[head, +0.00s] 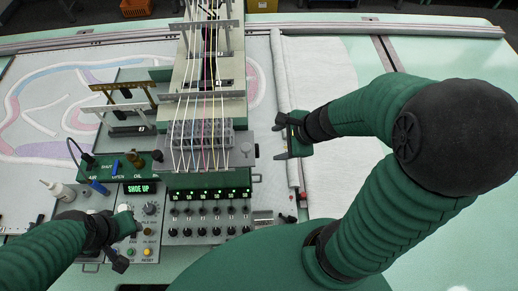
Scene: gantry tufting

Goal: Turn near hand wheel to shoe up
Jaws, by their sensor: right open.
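The green and grey gantry head stands in the middle, and its small display (139,188) reads "SHOE UP". I cannot surely pick out the near hand wheel; a small round fitting (247,147) shows on the metal plate at the head's right side. My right gripper (281,136) is open, just right of that plate, with its fingers pointing left and nothing visible between them. My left gripper (124,240) is at the lower left, over the left edge of the control panel (149,226); its jaws are too unclear to read.
A row of knobs (208,220) runs below the green indicator strip. Coloured yarns (205,80) run down to the head. A white bottle (62,191) and a green air and oil box (112,165) stand at left. White cloth (330,75) lies at right.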

